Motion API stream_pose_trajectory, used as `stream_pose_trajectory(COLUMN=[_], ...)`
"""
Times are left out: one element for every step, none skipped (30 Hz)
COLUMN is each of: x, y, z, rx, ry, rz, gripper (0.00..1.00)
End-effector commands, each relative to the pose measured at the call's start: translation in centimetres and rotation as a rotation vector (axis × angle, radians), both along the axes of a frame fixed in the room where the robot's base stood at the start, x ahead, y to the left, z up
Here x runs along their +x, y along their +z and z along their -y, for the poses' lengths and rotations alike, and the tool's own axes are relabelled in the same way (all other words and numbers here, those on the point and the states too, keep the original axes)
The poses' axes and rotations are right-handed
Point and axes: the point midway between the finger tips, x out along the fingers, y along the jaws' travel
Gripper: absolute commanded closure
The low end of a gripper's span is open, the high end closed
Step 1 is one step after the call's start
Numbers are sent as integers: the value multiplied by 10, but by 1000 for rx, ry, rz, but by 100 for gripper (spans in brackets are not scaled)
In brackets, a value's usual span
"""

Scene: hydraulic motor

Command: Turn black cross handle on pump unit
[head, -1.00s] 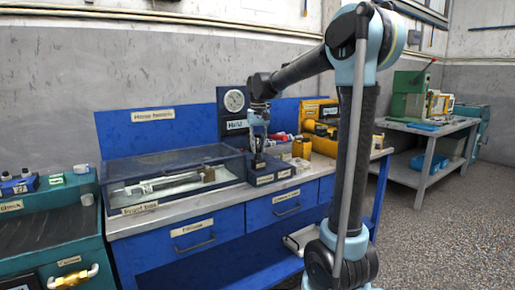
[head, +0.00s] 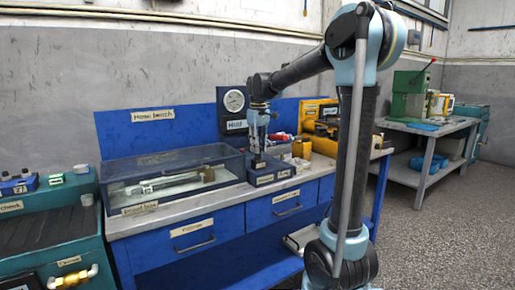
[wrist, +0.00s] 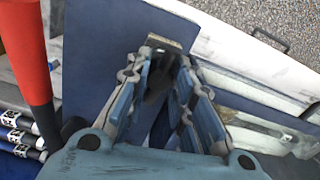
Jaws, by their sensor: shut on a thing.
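The pump unit (head: 266,178) is a low blue block at the right of the bench top, beside a dark upright panel with a round gauge (head: 234,101). My gripper (head: 257,155) points down over the block. In the wrist view its two fingers (wrist: 165,88) are closed around a dark part between them, which I take as the black cross handle (wrist: 156,73). The fingers hide most of the handle, and its cross shape and angle cannot be made out. A small beige tag (wrist: 164,42) shows just beyond the fingertips.
A clear-lidded box (head: 170,178) with a metal rod stands left of the pump unit. A red and black lever (wrist: 31,62) runs close along the left in the wrist view. Yellow equipment (head: 318,115) stands at the right back of the bench.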

Motion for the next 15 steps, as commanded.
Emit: stream_pose_trajectory(x=[0, 0, 0, 0, 0, 0, 0, 0, 0, 0, 0, 0, 0, 0, 0], y=[0, 0, 0, 0, 0, 0, 0, 0, 0, 0, 0, 0, 0, 0, 0], z=[-1, 0, -1, -1, -1, -1, -1, -1, -1, -1, -1, -1, -1, -1, -1], rx=[1, 1, 1, 1, 1, 1, 1, 1, 1, 1, 1, 1, 1, 1, 1], ry=[2, 3, 3, 3, 3, 3, 3, 3, 3, 3, 3, 3, 3, 3, 3], rz=[-1, -1, -1, -1, -1, -1, -1, -1, -1, -1, -1, -1, -1, -1, -1], gripper=[100, 100, 100, 100, 100, 100, 100, 100, 100, 100, 100, 69, 63, 56, 56])
